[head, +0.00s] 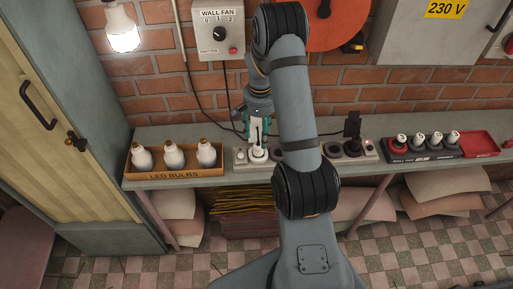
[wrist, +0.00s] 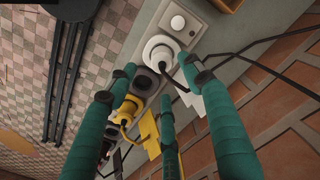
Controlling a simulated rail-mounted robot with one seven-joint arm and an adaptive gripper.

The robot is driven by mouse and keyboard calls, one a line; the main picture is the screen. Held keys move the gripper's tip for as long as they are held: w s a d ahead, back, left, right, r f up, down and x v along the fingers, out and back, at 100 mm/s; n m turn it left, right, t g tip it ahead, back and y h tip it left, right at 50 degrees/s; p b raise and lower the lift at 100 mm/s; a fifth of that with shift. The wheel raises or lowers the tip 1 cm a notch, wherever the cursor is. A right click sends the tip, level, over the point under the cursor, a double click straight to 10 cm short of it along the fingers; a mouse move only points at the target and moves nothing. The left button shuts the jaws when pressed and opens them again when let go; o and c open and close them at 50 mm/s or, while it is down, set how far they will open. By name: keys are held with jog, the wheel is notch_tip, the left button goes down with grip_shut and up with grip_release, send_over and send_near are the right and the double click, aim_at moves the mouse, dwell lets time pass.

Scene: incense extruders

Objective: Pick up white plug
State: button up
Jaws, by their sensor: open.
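The white plug (head: 257,154) sits in the power strip (head: 369,150) on the bench, near the strip's left end. In the wrist view the white plug (wrist: 160,48) is round, with a dark cord and a white tag beside it. My gripper (head: 258,135) is over the plug in the head view, pointing down. In the wrist view my gripper (wrist: 160,80) has its teal fingers spread apart, with the plug just beyond the tips and no visible grip on it. A yellow plug (wrist: 127,110) sits further along the strip. My arm hides the middle of the strip in the head view.
A box of LED bulbs (head: 174,175) stands left of the strip. A dark tray with several small white-topped items (head: 420,153) and a red tray (head: 478,144) are at right. A black plug (head: 352,130) stands up from the strip. Loose cables run along the brick wall.

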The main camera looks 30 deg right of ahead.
aim_at(258, 144)
notch_tip(258, 144, down, 2)
jog(key=shift+d+f, duration=0.1)
jog(key=shift+d, duration=0.05)
jog(key=shift+w+a+f+p, duration=0.15)
jog(key=shift+f+p, duration=0.55)
jog(key=shift+f, duration=0.7)
jog(key=shift+a+f+p, duration=0.1)
jog(key=shift+f+p, duration=0.55)
jog(key=shift+f, duration=0.7)
jog(key=shift+c, duration=1.4)
jog(key=c, duration=1)
jog(key=shift+o, duration=0.2)
jog(key=shift+w+r, duration=0.1)
jog(key=shift+r, duration=0.1)
